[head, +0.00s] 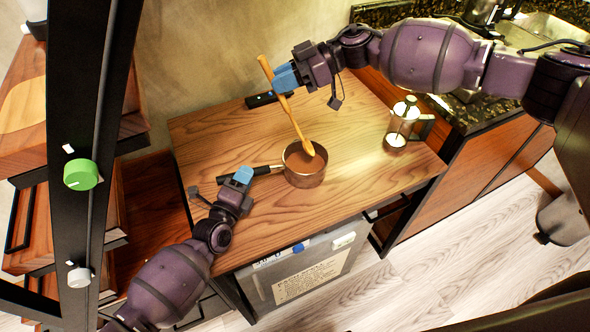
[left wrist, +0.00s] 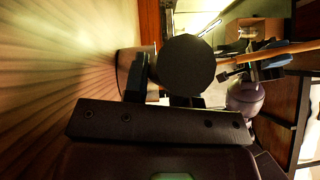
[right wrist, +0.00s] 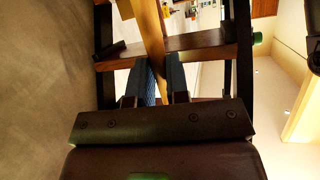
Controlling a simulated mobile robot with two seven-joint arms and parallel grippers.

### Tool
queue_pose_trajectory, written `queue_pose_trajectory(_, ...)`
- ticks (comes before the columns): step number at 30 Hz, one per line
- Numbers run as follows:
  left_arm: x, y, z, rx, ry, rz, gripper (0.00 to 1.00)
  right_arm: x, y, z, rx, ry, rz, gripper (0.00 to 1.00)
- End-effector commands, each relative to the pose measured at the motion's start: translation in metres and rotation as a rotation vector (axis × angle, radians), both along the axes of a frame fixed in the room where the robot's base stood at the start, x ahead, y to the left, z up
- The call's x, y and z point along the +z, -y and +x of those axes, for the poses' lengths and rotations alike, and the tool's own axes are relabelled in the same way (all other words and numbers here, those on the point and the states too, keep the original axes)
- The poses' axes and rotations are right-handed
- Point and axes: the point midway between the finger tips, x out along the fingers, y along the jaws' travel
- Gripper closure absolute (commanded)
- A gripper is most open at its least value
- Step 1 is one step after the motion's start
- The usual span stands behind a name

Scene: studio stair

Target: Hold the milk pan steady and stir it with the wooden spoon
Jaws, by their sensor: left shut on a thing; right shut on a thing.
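The milk pan (head: 304,178) stands upright on the wooden worktop, its black handle (head: 264,169) pointing left. My left gripper (head: 243,175) is shut on that handle. The handle's dark round end (left wrist: 187,65) fills the middle of the left wrist view, with the pan wall (left wrist: 126,70) behind it. My right gripper (head: 287,77) is shut on the wooden spoon (head: 294,118), above and behind the pan. The spoon slants down, its bowl at the pan's opening; I cannot tell whether it touches the inside. In the right wrist view the spoon (right wrist: 150,30) passes between the fingers.
A glass coffee press (head: 403,122) stands right of the pan. A dark slim object (head: 262,99) lies at the worktop's back edge. The worktop (head: 215,135) is clear left of the pan. A sink counter is at the upper right, wooden stair treads at the left.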

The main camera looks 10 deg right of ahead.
Motion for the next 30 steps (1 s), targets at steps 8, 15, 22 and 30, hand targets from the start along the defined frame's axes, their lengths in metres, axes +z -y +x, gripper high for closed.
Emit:
queue_pose_trajectory(8, 0.000, 0.000, 0.000, 0.000, -0.001, 0.000, 1.00, 0.007, 0.000, 0.000, 0.001, 0.002, 0.000, 1.00)
queue_pose_trajectory(15, 0.000, 0.000, 0.000, 0.000, -0.001, 0.000, 1.00, 0.025, 0.000, 0.000, -0.001, 0.001, 0.000, 1.00)
queue_pose_trajectory(22, 0.000, 0.000, 0.000, 0.000, -0.001, 0.000, 1.00, 0.044, 0.000, 0.000, 0.000, 0.001, 0.000, 1.00)
queue_pose_trajectory(30, 0.000, 0.000, 0.000, 0.000, -0.001, 0.000, 1.00, 0.050, 0.000, 0.000, 0.000, 0.000, 0.000, 1.00)
